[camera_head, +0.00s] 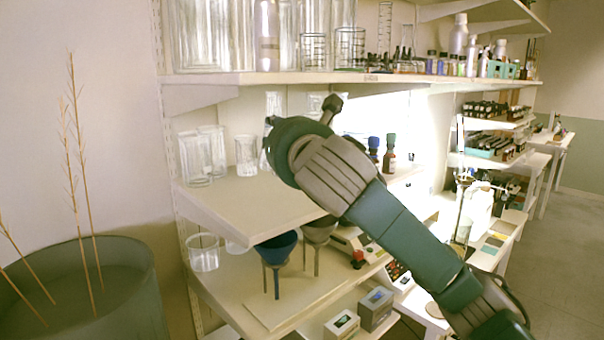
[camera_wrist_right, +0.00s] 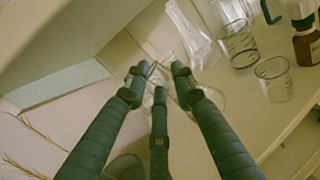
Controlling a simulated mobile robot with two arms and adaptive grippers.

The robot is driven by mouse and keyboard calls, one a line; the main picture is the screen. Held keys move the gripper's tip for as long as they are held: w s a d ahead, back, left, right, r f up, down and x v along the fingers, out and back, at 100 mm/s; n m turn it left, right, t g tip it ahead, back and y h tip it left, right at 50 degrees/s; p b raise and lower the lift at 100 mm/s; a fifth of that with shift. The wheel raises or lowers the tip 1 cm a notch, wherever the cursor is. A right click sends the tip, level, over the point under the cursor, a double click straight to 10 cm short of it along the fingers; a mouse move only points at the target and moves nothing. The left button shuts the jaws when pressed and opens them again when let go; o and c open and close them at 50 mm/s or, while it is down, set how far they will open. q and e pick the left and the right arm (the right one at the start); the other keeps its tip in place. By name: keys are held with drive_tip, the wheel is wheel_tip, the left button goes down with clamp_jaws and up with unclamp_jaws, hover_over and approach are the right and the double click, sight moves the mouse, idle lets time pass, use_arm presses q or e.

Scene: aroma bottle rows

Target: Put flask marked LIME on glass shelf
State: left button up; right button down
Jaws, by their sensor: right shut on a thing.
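My right gripper (camera_head: 302,112) reaches in over the middle shelf (camera_head: 235,205), below the upper shelf. In the wrist view its fingers (camera_wrist_right: 161,82) are closed around a clear glass piece (camera_wrist_right: 168,77), which looks like a flask with a faint round outline. No LIME marking is readable on it. In the head view my arm mostly hides what I hold. Clear glass beakers (camera_head: 246,156) and a glass cylinder (camera_head: 194,158) stand on the middle shelf, left of the gripper. My left gripper is not in view.
A brown bottle (camera_head: 389,160) stands behind my arm. A blue funnel (camera_head: 276,250) stands on the lower shelf. The front left of the middle shelf is bare.

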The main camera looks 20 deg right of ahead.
wheel_tip(320, 180, down, 8)
drive_tip(key=shift+r+p, duration=0.2)
drive_tip(key=shift+p, duration=0.25)
drive_tip(key=shift+f, duration=0.1)
drive_tip(key=c, duration=1.3)
unclamp_jaws()
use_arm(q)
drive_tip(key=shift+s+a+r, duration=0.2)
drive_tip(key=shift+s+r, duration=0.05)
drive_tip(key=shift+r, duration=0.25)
use_arm(e)
drive_tip(key=shift+w, duration=0.1)
drive_tip(key=shift+s+a, duration=0.1)
drive_tip(key=shift+s, duration=0.4)
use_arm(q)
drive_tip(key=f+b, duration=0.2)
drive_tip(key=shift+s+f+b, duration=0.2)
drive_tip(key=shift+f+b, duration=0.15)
use_arm(e)
drive_tip(key=s, duration=1.1)
drive_tip(key=shift+a, duration=0.2)
